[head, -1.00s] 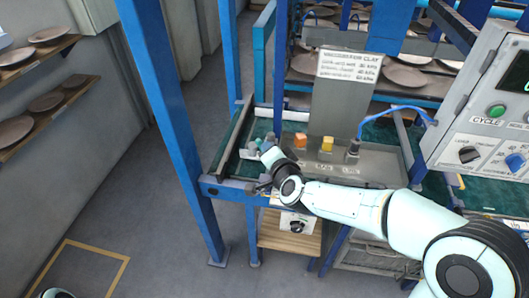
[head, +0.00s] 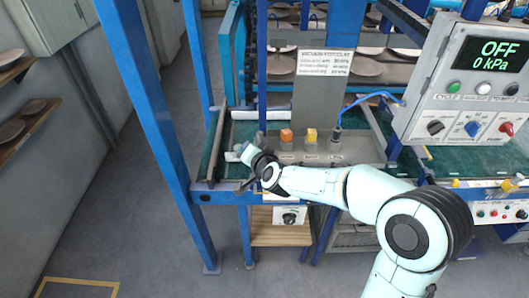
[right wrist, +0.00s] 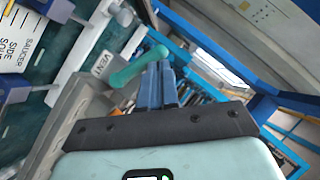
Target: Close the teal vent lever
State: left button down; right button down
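The teal vent lever (right wrist: 138,68) shows in the right wrist view as a rounded bar, beside a label on the grey panel. My right gripper (right wrist: 160,72) has its two blue fingers together, with their tips at the lever's outer end. I cannot tell whether they touch it, and nothing shows clearly between them. In the head view my right gripper (head: 243,151) is at the left end of the grey control panel (head: 345,151), and it mostly hides the lever there. My left gripper is not in view.
A blue post (head: 150,110) rises at left. The control box display (head: 489,55) reads OFF, 0 kPa.

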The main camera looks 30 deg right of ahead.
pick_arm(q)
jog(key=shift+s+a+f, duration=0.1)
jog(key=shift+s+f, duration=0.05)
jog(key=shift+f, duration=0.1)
pick_arm(e)
jog(key=shift+w+a+f, duration=0.3)
jog(key=shift+f, duration=0.15)
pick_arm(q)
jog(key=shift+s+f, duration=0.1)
pick_arm(e)
jog(key=shift+a+f, duration=0.15)
